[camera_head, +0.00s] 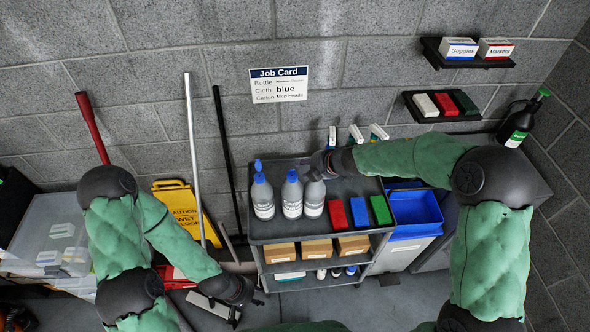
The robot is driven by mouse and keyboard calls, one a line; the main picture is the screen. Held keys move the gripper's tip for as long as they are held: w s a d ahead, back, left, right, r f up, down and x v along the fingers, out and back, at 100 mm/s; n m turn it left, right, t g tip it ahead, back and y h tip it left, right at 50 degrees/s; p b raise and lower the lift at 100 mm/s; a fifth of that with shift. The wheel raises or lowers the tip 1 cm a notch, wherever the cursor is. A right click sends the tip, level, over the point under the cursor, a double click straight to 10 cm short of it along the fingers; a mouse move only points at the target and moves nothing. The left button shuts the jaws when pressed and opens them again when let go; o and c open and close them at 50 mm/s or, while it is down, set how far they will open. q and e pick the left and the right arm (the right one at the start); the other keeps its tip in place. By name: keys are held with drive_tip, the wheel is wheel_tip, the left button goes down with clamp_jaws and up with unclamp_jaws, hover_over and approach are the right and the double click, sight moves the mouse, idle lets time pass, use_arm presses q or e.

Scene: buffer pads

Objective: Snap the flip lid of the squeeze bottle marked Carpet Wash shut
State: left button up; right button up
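Three grey squeeze bottles with white labels stand upright in a row on the cart's top shelf. The left bottle (262,200) has a blue cap with a blue piece standing up above it. The middle bottle (292,198) has a blue cap. The right bottle (313,200) has its top hidden by my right gripper (318,168), which is at or just above it. The label words are too small to read, so I cannot tell which is Carpet Wash. My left gripper (248,296) hangs low, left of the cart, away from the bottles. Neither gripper's fingers show clearly.
The dark cart (285,231) also holds red, blue and green blocks (359,211) right of the bottles, and cartons (317,249) below. A blue bin (415,212) stands at its right. A job card (279,85) hangs on the wall. Mops and a yellow sign (178,205) stand left.

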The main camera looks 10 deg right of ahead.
drive_tip(key=b+x, duration=0.1)
drive_tip(key=x, duration=0.6)
drive_tip(key=shift+w+a+f+b, duration=0.2)
drive_tip(key=shift+w+f+b, duration=0.05)
drive_tip(key=shift+w+b, duration=0.05)
clamp_jaws()
